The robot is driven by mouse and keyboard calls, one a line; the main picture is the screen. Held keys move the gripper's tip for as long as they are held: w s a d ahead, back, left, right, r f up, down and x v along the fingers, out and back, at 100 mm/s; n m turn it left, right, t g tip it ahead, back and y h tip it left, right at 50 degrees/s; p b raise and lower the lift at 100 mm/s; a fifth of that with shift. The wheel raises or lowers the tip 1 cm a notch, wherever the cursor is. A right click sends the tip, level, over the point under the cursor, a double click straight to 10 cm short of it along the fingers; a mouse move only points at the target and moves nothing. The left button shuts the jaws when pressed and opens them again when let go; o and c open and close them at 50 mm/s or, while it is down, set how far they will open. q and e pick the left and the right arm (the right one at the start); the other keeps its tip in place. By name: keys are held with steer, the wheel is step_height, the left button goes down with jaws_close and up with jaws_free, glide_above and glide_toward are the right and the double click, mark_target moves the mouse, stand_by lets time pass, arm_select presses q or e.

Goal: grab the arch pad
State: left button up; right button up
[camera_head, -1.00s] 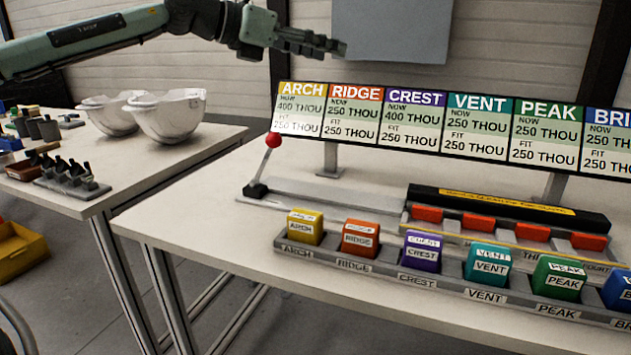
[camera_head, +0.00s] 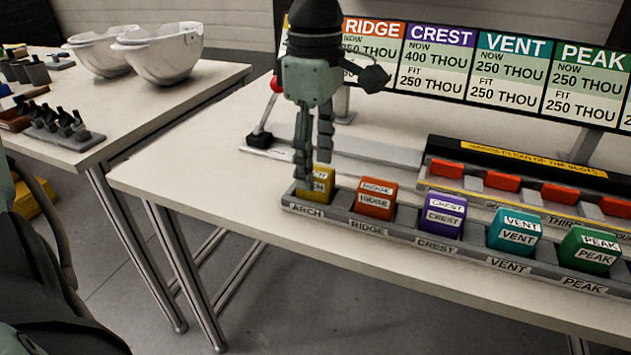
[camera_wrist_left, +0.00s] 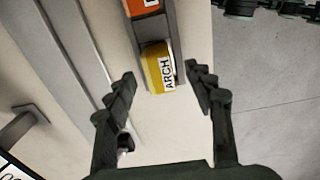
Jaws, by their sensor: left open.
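The yellow arch pad (camera_head: 318,187) sits in the leftmost slot of the grey rack (camera_head: 335,220), partly hidden behind a finger of my left gripper. My left gripper (camera_head: 314,172) is open and points down, just above and in front of the pad in the head view. In the left wrist view the arch pad (camera_wrist_left: 159,67) lies ahead of the fingertips, between their lines, and nothing is held. The open left gripper also shows there (camera_wrist_left: 161,82). My right gripper is not seen.
Next to the arch pad stand the orange ridge pad (camera_head: 375,199), purple crest pad (camera_head: 442,215), teal vent pad (camera_head: 514,232) and green peak pad (camera_head: 590,251). Behind are a red-knobbed lever (camera_head: 277,86), a black-topped fixture (camera_head: 530,163) and the sign board (camera_head: 450,67). White shells (camera_head: 160,54) stand on the left table.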

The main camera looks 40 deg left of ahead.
arm_select(q)
steer(key=shift+f, duration=0.55)
jaws_close()
steer(key=shift+r, duration=0.15)
